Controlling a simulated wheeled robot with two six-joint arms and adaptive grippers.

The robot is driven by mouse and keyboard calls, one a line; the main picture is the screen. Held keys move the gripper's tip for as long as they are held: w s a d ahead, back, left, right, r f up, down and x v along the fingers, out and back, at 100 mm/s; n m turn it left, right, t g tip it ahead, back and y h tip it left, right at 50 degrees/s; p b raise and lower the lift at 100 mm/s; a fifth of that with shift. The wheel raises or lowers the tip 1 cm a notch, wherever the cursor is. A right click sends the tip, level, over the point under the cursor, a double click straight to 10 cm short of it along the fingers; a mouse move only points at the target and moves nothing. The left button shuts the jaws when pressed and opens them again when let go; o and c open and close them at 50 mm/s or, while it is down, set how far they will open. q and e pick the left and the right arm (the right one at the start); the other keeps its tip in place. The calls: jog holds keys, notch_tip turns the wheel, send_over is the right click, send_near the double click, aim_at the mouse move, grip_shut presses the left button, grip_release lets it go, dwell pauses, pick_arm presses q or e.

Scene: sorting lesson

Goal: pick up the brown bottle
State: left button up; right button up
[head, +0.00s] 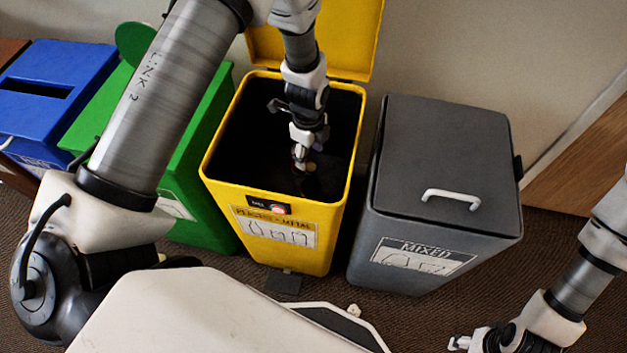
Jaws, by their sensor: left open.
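My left gripper (304,162) reaches down into the open yellow bin (222,176), labelled for plastics and metal. It is open, and its small fingertips are hard to make out against the black inside. I cannot pick out the brown bottle; a dim, darker shape lies below the fingertips, but I cannot tell what it is. My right gripper (462,343) is low at the bottom right, partly cut off by the frame edge, in front of the grey bin. Its jaws are too small to read.
The yellow lid (350,35) stands raised behind the bin. A closed grey bin (440,155) marked MIXED, with a white handle, stands to the right. A green bin (205,180) and a blue bin (70,65) stand to the left. Brown carpet (560,245) is clear at right.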

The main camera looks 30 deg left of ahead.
aim_at(310, 167)
pick_arm(q)
jog(key=shift+w+f+b, duration=0.1)
jog(key=shift+f+b, duration=0.25)
jog(key=shift+f, duration=0.85)
notch_tip(310, 167, down, 7)
jog(key=shift+d+b, duration=0.15)
jog(key=shift+b, duration=0.4)
jog(key=shift+r, duration=0.1)
grip_shut()
pick_arm(e)
notch_tip(310, 167, down, 3)
jog(key=shift+w+r, duration=0.1)
jog(key=shift+r, duration=0.05)
